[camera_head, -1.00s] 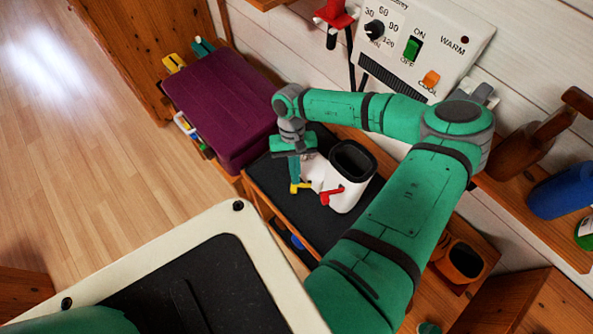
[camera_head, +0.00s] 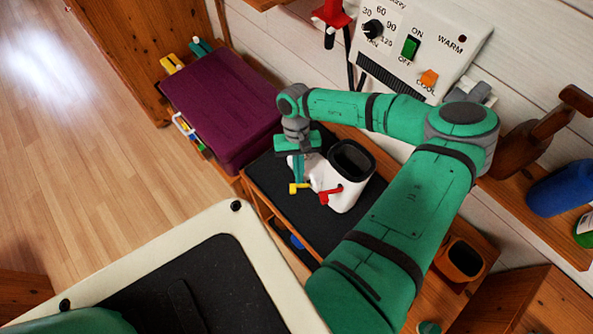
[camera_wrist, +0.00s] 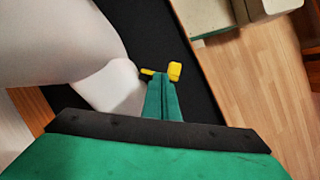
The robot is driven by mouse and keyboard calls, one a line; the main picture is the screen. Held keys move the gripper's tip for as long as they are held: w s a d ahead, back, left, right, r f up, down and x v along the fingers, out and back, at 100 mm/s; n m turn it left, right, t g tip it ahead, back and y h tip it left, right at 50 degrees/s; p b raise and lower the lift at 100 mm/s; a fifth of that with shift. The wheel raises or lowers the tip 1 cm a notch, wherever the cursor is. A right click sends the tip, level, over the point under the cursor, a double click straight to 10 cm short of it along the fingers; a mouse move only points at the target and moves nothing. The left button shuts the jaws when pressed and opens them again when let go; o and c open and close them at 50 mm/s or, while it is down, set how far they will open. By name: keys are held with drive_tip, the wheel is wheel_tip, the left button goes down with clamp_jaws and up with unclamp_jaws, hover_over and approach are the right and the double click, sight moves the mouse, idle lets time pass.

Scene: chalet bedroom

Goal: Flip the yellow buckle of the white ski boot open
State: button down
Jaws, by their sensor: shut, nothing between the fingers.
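The white ski boot (camera_head: 345,188) stands on a black mat (camera_head: 318,228) on the wooden bench. It has a red buckle (camera_head: 331,194) and a yellow buckle (camera_head: 298,188) low toward its toe. My gripper (camera_head: 299,182) points down beside the boot's toe, with its fingers shut and empty right at the yellow buckle. In the wrist view the white boot (camera_wrist: 100,85) fills the left, and the yellow buckle (camera_wrist: 174,71) sticks out just past my closed fingertips (camera_wrist: 162,76). I cannot tell whether the fingers touch it.
A purple case (camera_head: 222,108) lies left of the mat. A control panel (camera_head: 420,45) with dial and switches is on the wall behind. A shelf on the right holds a blue bottle (camera_head: 562,190). An orange-brown mug (camera_head: 461,260) stands at the right. Open floor lies left.

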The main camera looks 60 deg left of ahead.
drive_tip(key=v, duration=1)
drive_tip(key=shift+w+d, duration=0.15)
drive_tip(key=shift+w, duration=0.05)
idle(0.6)
